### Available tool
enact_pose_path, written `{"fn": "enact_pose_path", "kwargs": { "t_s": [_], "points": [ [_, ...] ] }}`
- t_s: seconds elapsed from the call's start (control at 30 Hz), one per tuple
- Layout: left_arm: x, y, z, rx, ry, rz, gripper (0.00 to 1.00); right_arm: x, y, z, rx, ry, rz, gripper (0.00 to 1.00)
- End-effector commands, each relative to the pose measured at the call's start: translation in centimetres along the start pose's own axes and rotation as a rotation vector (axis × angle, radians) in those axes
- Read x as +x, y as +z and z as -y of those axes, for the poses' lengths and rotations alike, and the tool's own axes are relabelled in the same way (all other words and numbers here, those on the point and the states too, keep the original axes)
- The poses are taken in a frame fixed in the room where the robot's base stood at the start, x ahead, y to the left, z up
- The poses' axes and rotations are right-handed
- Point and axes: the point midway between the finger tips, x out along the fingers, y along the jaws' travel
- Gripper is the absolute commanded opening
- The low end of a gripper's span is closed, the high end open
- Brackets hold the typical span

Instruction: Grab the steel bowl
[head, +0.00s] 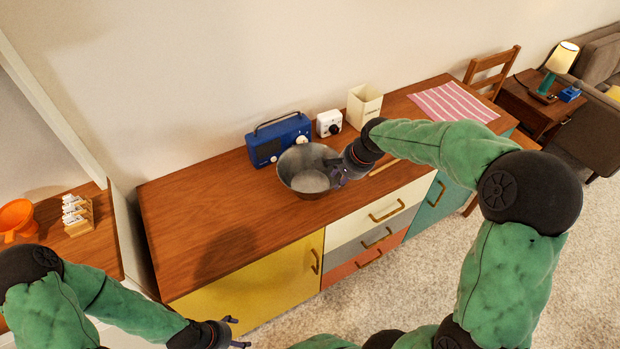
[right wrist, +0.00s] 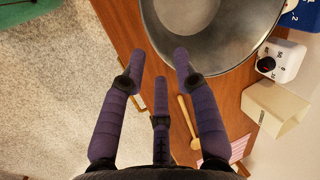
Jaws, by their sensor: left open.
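The steel bowl (head: 300,165) stands on the wooden sideboard top, in front of the blue radio. My right gripper (head: 345,170) is at the bowl's right rim. In the right wrist view its fingers (right wrist: 158,65) are spread, with the tips close to the near rim; whether they touch it I cannot tell. My left gripper (head: 238,333) is open and empty, low in front of the yellow door, away from the bowl.
The blue radio (head: 278,139), a white device (head: 329,123) and a cream canister (head: 364,105) stand behind the bowl. A wooden spoon (right wrist: 188,122) lies right of it. A striped mat (head: 453,102) lies farther right. The sideboard's left top (head: 195,205) is clear.

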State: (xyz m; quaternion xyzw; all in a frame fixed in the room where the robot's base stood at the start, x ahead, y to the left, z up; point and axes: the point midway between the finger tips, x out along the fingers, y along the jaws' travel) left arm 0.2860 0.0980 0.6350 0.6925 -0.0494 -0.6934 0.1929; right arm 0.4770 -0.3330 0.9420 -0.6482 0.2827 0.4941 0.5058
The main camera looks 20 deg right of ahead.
Motion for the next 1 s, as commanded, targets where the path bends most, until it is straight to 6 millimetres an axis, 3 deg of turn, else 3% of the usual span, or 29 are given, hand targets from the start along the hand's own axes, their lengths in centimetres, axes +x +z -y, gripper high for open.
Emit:
{"fn": "enact_pose_path", "kwargs": {
  "t_s": [0.03,0.33,0.6,0.9,1.0],
  "points": [
    [0.5,0.0,0.2,0.0,0.0,0.0,0.77,1.1,0.1,-0.1,-0.001,0.003,0.003,0.31],
    [1.3,-0.1,0.5,0.0,0.0,0.0,0.77,3.2,0.0,0.0,-0.001,0.0,0.001,0.31],
    [3.1,-0.1,1.1,0.0,0.0,0.0,0.77,6.9,-0.1,0.0,-0.001,0.001,0.002,0.31],
    [3.1,-0.1,1.1,0.0,0.0,-0.001,0.77,7.3,-0.1,0.2,-0.001,-0.001,0.0,0.31],
    [3.1,-0.1,1.1,0.0,0.0,-0.001,0.77,7.3,-0.1,0.2,-0.001,-0.001,0.0,0.03]
  ]
}}
